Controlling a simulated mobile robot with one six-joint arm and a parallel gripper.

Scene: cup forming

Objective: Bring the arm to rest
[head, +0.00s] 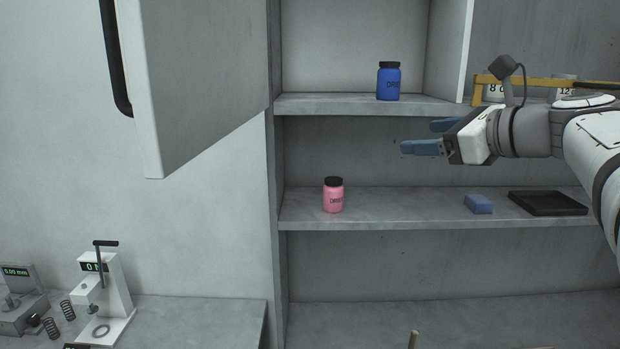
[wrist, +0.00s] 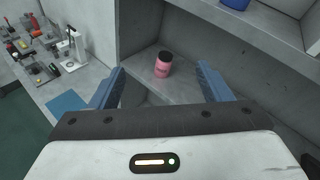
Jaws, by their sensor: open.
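My gripper (head: 421,137) is on the right in the head view, in front of the shelf unit and pointing left. Its two blue fingers are apart with nothing between them. In the wrist view the open fingers (wrist: 162,85) frame a pink jar (wrist: 163,65) with a black lid, which stands beyond them. The pink jar (head: 333,196) stands upright on the middle shelf (head: 400,210), apart from the gripper. A blue jar (head: 388,82) with a black lid stands on the shelf above. My arm comes in from the right edge.
A blue block (head: 478,204) and a black tray (head: 548,203) lie on the middle shelf's right. An open cabinet door (head: 205,80) juts out at upper left. A white test device (head: 105,300) and springs stand on the lower-left bench. A yellow bar (head: 545,82) is behind my arm.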

